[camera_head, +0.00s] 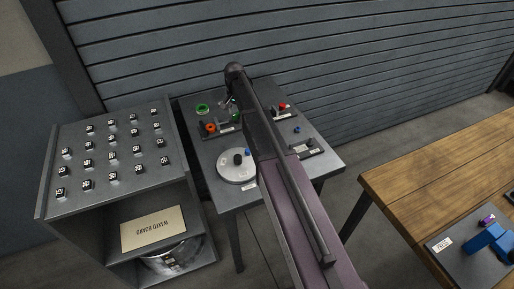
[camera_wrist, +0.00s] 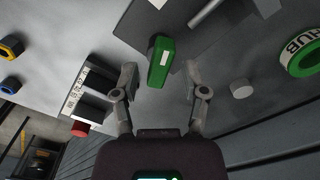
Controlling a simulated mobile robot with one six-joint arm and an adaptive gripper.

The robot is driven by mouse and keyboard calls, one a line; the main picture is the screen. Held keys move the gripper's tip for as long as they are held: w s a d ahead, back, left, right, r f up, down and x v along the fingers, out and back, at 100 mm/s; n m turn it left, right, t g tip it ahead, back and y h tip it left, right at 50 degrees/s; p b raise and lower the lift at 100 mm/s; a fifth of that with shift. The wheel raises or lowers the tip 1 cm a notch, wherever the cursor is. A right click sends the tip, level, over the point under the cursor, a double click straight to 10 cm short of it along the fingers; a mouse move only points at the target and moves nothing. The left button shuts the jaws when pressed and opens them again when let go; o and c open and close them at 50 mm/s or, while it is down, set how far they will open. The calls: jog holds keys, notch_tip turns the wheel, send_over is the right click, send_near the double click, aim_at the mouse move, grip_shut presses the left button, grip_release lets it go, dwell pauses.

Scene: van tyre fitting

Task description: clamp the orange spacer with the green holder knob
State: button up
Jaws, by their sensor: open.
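The orange spacer (camera_head: 211,128) sits at a dark holder on the left of the grey table in the head view. I do not see it in the wrist view. The green holder knob (camera_wrist: 160,62) is an elongated green handle with a pale patch on it. It shows as a small green bit in the head view (camera_head: 236,117), partly hidden by my arm. My gripper (camera_wrist: 160,72) is open, with one finger on each side of the knob's near end. I cannot tell whether either finger touches it.
A green ring marked HUB (camera_wrist: 300,52) and a light round peg (camera_wrist: 242,88) lie to the right. A labelled dark block (camera_wrist: 95,92) with a red knob (camera_wrist: 80,129) stands left. A round grey disc (camera_head: 238,165) is on the table front. A slatted wall is behind.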

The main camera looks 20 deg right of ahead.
aim_at(235, 114)
jog(key=n, duration=0.7)
jog(key=shift+a, duration=0.15)
jog(key=n, duration=0.6)
jog(key=shift+a+n, duration=0.15)
jog(key=shift+n, duration=0.25)
jog(key=n, duration=0.7)
jog(key=shift+s+a, duration=0.1)
jog(key=n, duration=0.6)
jog(key=shift+s+n, duration=0.15)
jog(key=shift+n, duration=0.15)
notch_tip(235, 114, up, 14)
jog(key=p, duration=1.4)
jog(key=s+f+m+b, duration=0.2)
jog(key=s+m, duration=0.7)
jog(key=s, duration=0.5)
jog(key=s+f+m+b, duration=0.3)
jog(key=s+m, duration=0.7)
jog(key=s, duration=0.5)
jog(key=shift+d+f, duration=0.25)
jog(key=shift+d, duration=0.2)
